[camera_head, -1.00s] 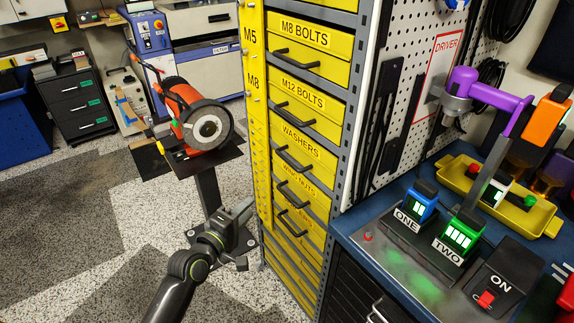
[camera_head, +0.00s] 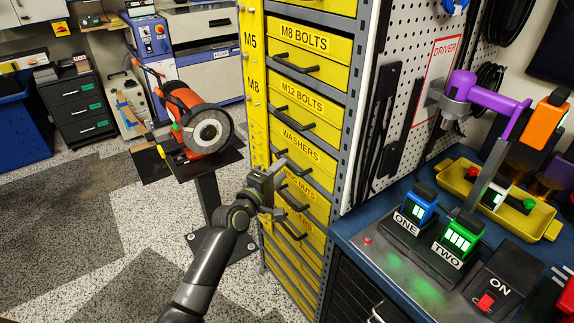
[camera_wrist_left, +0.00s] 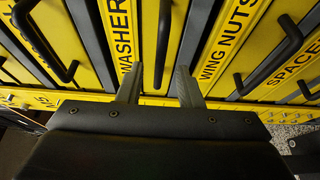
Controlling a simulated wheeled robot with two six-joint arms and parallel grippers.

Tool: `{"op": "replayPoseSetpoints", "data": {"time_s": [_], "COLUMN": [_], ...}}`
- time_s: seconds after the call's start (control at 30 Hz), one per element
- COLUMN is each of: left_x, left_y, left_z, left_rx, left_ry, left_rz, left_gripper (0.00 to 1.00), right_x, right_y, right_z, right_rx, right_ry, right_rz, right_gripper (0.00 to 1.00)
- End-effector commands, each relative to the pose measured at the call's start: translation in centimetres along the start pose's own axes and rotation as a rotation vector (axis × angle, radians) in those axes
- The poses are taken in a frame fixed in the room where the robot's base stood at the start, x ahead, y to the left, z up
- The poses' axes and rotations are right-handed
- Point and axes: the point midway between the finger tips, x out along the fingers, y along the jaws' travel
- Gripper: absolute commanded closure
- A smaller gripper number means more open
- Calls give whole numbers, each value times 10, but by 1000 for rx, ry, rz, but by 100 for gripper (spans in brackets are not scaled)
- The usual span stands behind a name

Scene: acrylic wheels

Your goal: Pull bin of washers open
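The yellow washers bin (camera_head: 313,151) is in the tall drawer column, below the M12 bolts bin, with its front in line with its neighbours. Its dark bar handle (camera_wrist_left: 163,40) shows in the left wrist view beside the WASHERS label (camera_wrist_left: 122,35). My left gripper (camera_head: 277,187) is at the column's front, by the washers and wing nuts bins, and hides part of them. In the left wrist view its two grey fingers (camera_wrist_left: 159,82) are apart, and the near end of the handle appears between them. I cannot tell contact. My right gripper is not in view.
The M12 bolts bin (camera_head: 303,107) is above and the wing nuts bin (camera_wrist_left: 228,40) is beside it in the wrist view. A grinder (camera_head: 205,128) on a stand is left of the column. A blue workbench (camera_head: 350,222) is at right. Floor in front is open.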

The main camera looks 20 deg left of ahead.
Motion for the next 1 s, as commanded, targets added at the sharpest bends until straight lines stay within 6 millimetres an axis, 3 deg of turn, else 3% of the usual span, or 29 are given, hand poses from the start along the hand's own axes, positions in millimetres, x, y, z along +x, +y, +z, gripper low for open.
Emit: {"op": "replayPoseSetpoints", "data": {"time_s": [0.1,0.3,0.7,0.93,1.0], "left_x": [19,37,42,41,41], "left_y": [0,0,0,0,0], "left_z": [0,0,0,0,0], "left_rx": [-1,-1,-1,-1,-1], "left_ry": [-1,0,0,0,0], "left_rz": [-1,0,0,-1,-1], "left_gripper": [67,67,67,97,100], "right_x": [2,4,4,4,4], "right_y": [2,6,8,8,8], "right_z": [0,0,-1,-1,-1], "right_rx": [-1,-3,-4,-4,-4], "right_ry": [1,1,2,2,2], "right_rz": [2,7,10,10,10], "right_gripper": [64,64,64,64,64]}}
